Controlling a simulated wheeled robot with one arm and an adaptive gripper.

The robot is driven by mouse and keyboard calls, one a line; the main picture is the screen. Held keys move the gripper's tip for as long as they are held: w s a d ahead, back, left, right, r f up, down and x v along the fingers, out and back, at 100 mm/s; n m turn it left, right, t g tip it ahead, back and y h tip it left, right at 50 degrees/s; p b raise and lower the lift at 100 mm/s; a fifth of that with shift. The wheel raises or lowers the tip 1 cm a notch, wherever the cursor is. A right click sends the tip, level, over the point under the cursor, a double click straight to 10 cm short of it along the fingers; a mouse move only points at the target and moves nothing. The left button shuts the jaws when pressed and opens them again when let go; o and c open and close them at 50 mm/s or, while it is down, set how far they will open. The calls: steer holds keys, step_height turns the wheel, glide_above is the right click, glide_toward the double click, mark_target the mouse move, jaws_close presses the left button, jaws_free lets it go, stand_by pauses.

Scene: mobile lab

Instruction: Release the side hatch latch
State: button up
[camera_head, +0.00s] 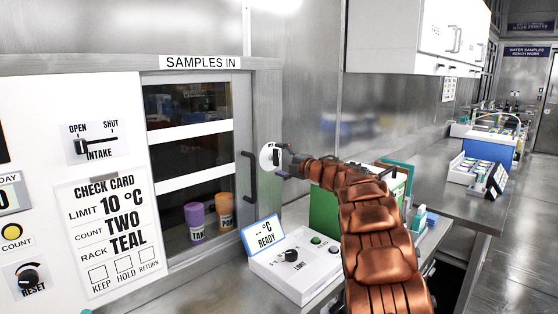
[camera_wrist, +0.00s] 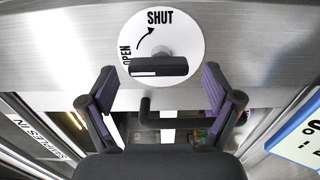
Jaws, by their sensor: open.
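The latch is a round white dial (camera_wrist: 168,25) marked SHUT at the top and OPEN at the left, with a curved arrow from OPEN toward SHUT. Its black bar handle (camera_wrist: 160,67) lies level across the dial's lower part in the wrist view. In the head view the dial (camera_head: 266,156) is on the metal wall right of the hatch window (camera_head: 190,130). My gripper (camera_wrist: 159,82) is open, its two purple-padded fingers to either side of the bar, with gaps on both sides. In the head view my gripper (camera_head: 284,164) is close at the dial and partly hides it.
A black pull handle (camera_head: 249,176) stands on the hatch frame left of the dial. A green panel (camera_head: 323,212) stands behind my arm. Two cups are behind the window.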

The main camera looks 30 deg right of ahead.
steer(key=v, duration=1.1)
steer(key=shift+s+r, duration=0.1)
step_height(320, 180, up, 6)
steer(key=s+a+m+g+h+p, duration=0.2)
steer(key=s+m+g+h+p, duration=0.15)
steer(key=m+h, duration=0.85)
steer(key=s+a+f+m+g+y+p, duration=0.2)
steer(key=s+a+f+m+g, duration=0.25)
steer(key=s+a+f, duration=0.55)
steer(key=s+a+f+m+g+y+p, duration=0.2)
steer(key=s+a+f+m+g, duration=0.25)
steer(key=s+a, duration=0.65)
steer(key=s+a+f+g+y, duration=0.1)
steer(key=s+a+g, duration=0.1)
steer(key=s+a, duration=0.2)
steer(key=s+a+f+g+y+p, duration=0.1)
steer(key=s+a, duration=0.3)
steer(key=s, duration=0.7)
steer(key=s+a+f+g+y, duration=0.2)
steer(key=s+a+f+g, duration=0.1)
steer(key=s, duration=0.5)
steer(key=shift+a+f+g, duration=0.2)
steer(key=shift+a+g, duration=0.25)
steer(key=shift+a, duration=0.35)
steer(key=shift+s, duration=0.15)
